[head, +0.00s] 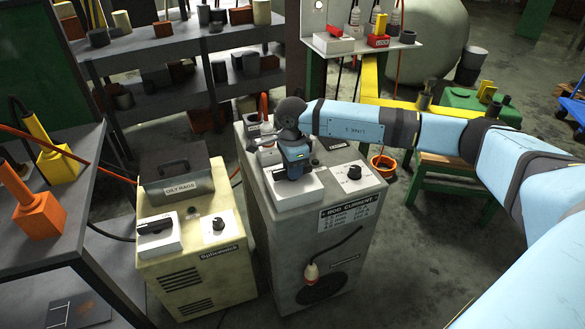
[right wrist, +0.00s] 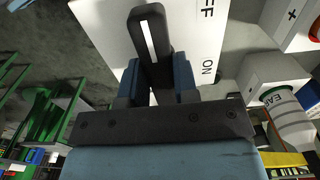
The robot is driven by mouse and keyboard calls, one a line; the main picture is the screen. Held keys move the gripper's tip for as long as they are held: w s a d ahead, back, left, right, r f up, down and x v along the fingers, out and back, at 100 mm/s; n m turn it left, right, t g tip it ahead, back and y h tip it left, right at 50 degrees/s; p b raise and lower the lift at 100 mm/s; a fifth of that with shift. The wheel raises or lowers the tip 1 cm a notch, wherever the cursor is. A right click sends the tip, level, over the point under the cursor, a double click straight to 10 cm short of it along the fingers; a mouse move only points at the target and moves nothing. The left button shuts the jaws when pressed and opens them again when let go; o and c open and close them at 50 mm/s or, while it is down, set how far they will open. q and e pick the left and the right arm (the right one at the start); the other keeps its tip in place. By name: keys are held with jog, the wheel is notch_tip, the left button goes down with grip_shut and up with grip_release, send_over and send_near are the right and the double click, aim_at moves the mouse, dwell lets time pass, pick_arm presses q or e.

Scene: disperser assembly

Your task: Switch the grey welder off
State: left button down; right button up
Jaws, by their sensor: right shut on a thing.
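The grey welder (head: 290,245) stands in the middle of the head view, with a "ROD CURRENT" plate on its front. A white switch box (head: 312,188) sits on its top, beneath my right gripper (head: 293,165). In the right wrist view the black switch handle (right wrist: 150,30), marked with a white line, stands between the fingers of my right gripper (right wrist: 158,80), which is shut on it. The labels "ON" and a partly cut "OFF" are printed on the white panel (right wrist: 105,25) to the right of the handle. The head view hides the handle behind the gripper. My left gripper is out of view.
A white dial box (head: 352,178) sits right of the switch box. A yellow machine (head: 195,270) with its own black switch (head: 155,226) and an oily rags box (head: 178,170) stand to the left. Shelves (head: 190,55) stand behind. A green table (head: 450,160) is at the right.

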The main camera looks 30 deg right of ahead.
dwell(0.4)
jog(key=o, duration=0.9)
jog(key=shift+r, duration=0.15)
notch_tip(320, 180, up, 14)
jog(key=shift+f+p, duration=0.2)
jog(key=shift+p, duration=0.4)
